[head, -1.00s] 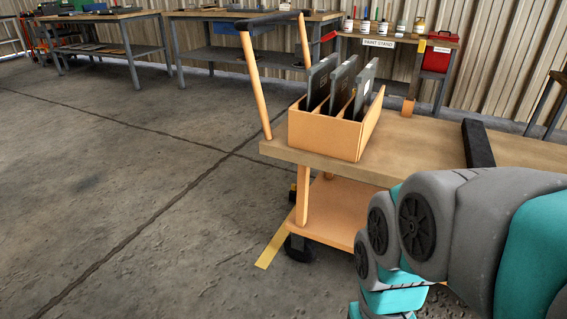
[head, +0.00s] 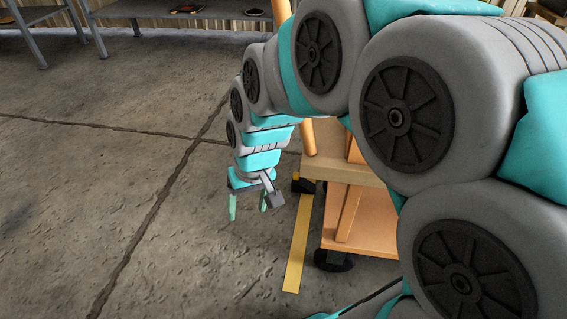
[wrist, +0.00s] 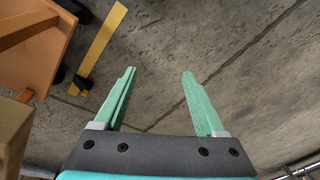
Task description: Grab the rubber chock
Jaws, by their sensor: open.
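A small black block, which looks like the rubber chock (head: 303,185), lies on the floor by the cart, at the far end of a yellow floor strip. In the wrist view the dark chock (wrist: 82,84) is left of the fingers, at the strip's lower end. My gripper (head: 248,207) points down above the floor, left of the chock in the head view. Its two green fingers are apart with nothing between them, as the wrist view of my gripper (wrist: 159,73) also shows. My arm hides part of the cart.
The orange wooden cart (head: 352,217) stands right of the chock, with a black caster (head: 333,261) under it. The yellow strip (head: 297,250) runs along the floor beside it. The concrete floor left of my gripper is clear. A workbench (head: 178,9) stands at the back.

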